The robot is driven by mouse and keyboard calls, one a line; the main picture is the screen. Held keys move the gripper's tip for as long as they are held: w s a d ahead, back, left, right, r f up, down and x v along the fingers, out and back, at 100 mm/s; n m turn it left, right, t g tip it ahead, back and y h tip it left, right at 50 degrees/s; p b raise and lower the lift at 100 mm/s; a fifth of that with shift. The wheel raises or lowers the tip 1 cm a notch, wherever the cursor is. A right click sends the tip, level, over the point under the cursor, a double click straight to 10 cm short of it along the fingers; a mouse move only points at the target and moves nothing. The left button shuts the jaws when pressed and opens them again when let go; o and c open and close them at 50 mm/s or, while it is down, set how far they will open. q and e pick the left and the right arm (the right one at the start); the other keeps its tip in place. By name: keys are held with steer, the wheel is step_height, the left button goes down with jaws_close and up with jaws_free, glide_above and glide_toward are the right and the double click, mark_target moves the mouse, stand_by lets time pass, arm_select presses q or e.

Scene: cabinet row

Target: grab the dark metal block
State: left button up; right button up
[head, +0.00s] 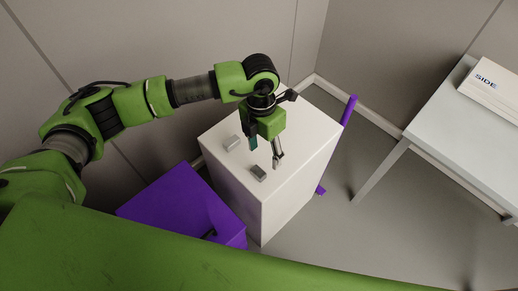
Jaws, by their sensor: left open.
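The dark metal block (259,173) lies on top of the white pedestal (282,201), close to its front edge. A lighter grey block (232,143) lies on the same top, farther back and to the left. My left gripper (265,154) points down over the pedestal top, just above and behind the dark block in the picture. Its fingers are apart, with nothing seen between them. I cannot tell its exact height over the top. My right gripper is not in view.
A purple box (175,205) stands against the left of the pedestal. A purple bar (349,110) shows behind its right side. A white table (455,125) with a box marked SIDE (492,88) stands at the right. Grey walls close off the back. Floor is clear between pedestal and table.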

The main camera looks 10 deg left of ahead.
arm_select(q)
steer(key=a, duration=0.1)
steer(key=b, duration=0.3)
glide_above(259, 171)
steer(key=f, duration=0.3)
steer(key=shift+s+d+f+t+y, duration=0.1)
steer(key=shift+s+f+t+y, duration=0.2)
steer(key=shift+f+y, duration=0.1)
steer(key=f+b, duration=0.1)
steer(key=f, duration=0.2)
steer(key=shift+w+b, duration=0.2)
steer(key=shift+b, duration=0.2)
steer(key=shift+f, duration=0.5)
steer(key=shift+f+b, duration=0.3)
steer(key=shift+b, duration=0.05)
steer(key=f+b, duration=0.1)
steer(key=f, duration=0.1)
steer(key=f+b, duration=0.1)
steer(key=f, duration=0.1)
steer(key=shift+a, duration=0.2)
steer(key=shift+f, duration=0.15)
steer(key=c, duration=1.2)
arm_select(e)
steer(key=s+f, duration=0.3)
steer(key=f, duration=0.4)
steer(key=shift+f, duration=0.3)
